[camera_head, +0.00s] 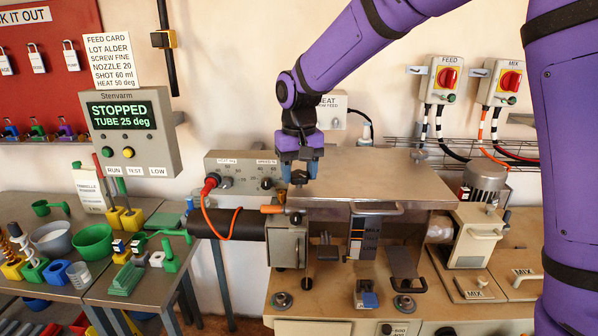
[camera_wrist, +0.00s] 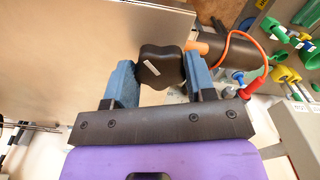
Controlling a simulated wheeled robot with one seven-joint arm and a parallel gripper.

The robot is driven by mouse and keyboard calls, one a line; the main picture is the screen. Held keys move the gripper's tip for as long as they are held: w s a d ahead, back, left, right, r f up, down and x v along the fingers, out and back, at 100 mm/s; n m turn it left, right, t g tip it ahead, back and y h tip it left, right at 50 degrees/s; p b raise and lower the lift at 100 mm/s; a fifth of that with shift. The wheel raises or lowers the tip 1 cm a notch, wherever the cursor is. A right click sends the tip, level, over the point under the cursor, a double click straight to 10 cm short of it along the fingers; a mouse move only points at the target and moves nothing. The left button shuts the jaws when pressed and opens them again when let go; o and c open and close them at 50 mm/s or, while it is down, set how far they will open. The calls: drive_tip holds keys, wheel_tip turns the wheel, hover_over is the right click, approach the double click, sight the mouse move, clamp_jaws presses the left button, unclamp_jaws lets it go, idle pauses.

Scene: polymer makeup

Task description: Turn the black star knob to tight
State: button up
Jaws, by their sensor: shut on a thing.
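The black star knob (camera_wrist: 161,67) has a lobed rim and a small white mark on its face. In the wrist view it sits between the two blue fingers of my gripper (camera_wrist: 160,78), which is shut on it. In the head view my gripper (camera_head: 299,172) points down at the left end of the steel machine top. The knob is mostly hidden there by the fingers. I cannot tell from the mark whether the knob is tight or loose.
A steel plate (camera_head: 385,175) lies right of my gripper. An orange handle (camera_head: 272,209) and orange cable (camera_head: 212,222) are close on the left, with a dark cylinder (camera_head: 228,225). A control box (camera_head: 240,172) stands behind. A display (camera_head: 122,116) reads STOPPED, TUBE 25 deg.

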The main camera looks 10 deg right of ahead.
sight(299, 174)
drive_tip(key=m, duration=0.4)
drive_tip(key=shift+m, duration=1.7)
drive_tip(key=o, duration=0.9)
drive_tip(key=shift+r, duration=0.1)
wheel_tip(299, 174, up, 11)
